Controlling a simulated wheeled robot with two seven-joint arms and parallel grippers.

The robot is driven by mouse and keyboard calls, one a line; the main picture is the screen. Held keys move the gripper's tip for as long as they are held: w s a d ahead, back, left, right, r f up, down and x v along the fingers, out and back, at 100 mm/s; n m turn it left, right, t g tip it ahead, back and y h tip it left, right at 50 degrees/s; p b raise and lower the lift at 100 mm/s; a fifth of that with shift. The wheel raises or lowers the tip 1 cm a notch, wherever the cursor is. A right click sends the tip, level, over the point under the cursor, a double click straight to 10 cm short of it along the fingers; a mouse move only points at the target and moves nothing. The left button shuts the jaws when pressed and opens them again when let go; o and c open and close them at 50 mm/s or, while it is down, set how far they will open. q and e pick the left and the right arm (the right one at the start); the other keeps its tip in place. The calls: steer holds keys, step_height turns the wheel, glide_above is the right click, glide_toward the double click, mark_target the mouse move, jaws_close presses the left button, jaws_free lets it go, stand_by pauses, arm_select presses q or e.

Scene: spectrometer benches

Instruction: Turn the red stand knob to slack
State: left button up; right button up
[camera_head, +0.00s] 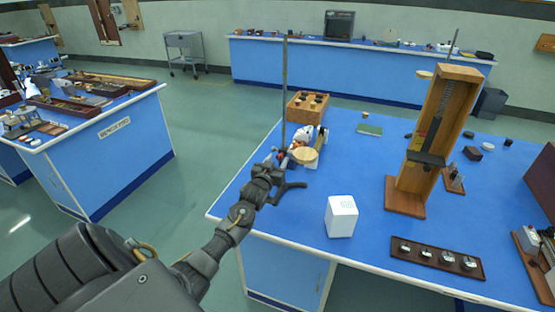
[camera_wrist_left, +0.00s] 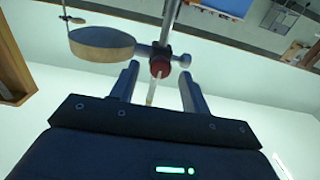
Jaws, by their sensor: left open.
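The red stand knob (camera_wrist_left: 159,68) shows between and just beyond the fingertips of my left gripper (camera_wrist_left: 159,82) in the wrist view. The gripper is open, with one finger to each side of the knob; I cannot tell whether either touches it. The knob sits at a clamp beside the thin upright stand rod (camera_head: 284,90). A round wooden disc (camera_head: 305,155) is held out from the clamp, and it also shows in the wrist view (camera_wrist_left: 100,42). In the head view my left gripper (camera_head: 284,170) is at the bench's left end and hides most of the knob. My right gripper is not in view.
A white box (camera_head: 341,216) stands on the blue bench near its front edge. A wooden box (camera_head: 307,107) with dark pieces is behind the stand. A tall wooden frame (camera_head: 410,197) and a dark tray of pieces (camera_head: 437,258) are to the right.

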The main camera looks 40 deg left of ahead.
arm_select(q)
steer(key=shift+w+a, duration=0.1)
steer(key=shift+w, duration=0.25)
steer(key=shift+c, duration=0.5)
steer(key=c, duration=0.9)
